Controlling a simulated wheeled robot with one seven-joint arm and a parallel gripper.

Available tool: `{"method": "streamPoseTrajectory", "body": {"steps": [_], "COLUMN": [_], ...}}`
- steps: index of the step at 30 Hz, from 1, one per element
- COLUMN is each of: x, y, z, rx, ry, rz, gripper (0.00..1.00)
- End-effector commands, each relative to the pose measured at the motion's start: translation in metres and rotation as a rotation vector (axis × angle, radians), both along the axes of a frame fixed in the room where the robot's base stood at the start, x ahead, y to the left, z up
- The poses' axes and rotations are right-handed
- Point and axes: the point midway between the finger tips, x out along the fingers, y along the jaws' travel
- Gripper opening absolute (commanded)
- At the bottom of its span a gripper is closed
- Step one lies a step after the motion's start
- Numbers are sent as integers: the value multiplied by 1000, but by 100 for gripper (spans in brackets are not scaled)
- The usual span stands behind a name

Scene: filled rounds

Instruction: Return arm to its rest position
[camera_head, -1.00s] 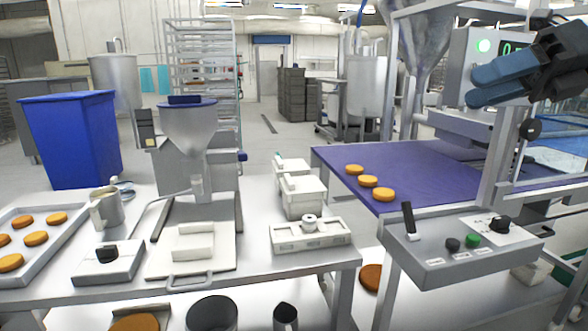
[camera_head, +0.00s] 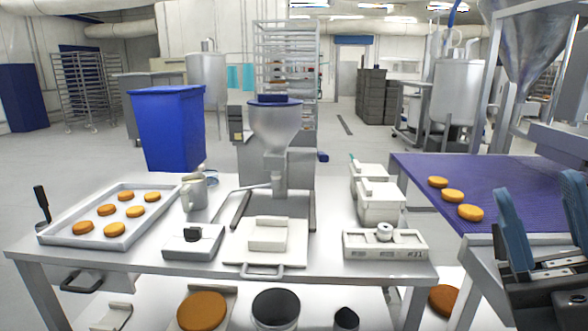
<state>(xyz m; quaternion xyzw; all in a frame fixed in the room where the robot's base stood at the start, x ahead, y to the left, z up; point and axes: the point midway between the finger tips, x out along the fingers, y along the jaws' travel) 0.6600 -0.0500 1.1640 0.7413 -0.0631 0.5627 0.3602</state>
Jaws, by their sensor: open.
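My gripper (camera_head: 540,215) is at the right edge of the head view, in front of the purple conveyor belt (camera_head: 420,180). Its two blue fingers point up and stand apart, with nothing between them. The gripper hides part of the conveyor's frame. My arm behind the gripper is mostly out of view.
Several orange rounds (camera_head: 452,196) lie on the belt, left of my gripper. A steel table (camera_head: 130,256) carries a tray (camera_head: 60,236) of rounds, a hopper machine (camera_head: 274,130), a scale (camera_head: 193,241) and white tubs (camera_head: 380,203). A blue bin (camera_head: 172,128) stands behind.

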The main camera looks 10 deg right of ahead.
Motion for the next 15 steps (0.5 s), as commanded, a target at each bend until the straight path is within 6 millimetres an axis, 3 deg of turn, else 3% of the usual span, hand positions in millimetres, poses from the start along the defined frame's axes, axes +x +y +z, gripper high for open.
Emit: {"method": "streamPoseTrajectory", "body": {"steps": [8,15], "x": [-30,-70], "y": [19,35], "z": [-71,-138], "rx": [363,594], "ry": [288,599], "rz": [57,81], "gripper": [45,45]}}
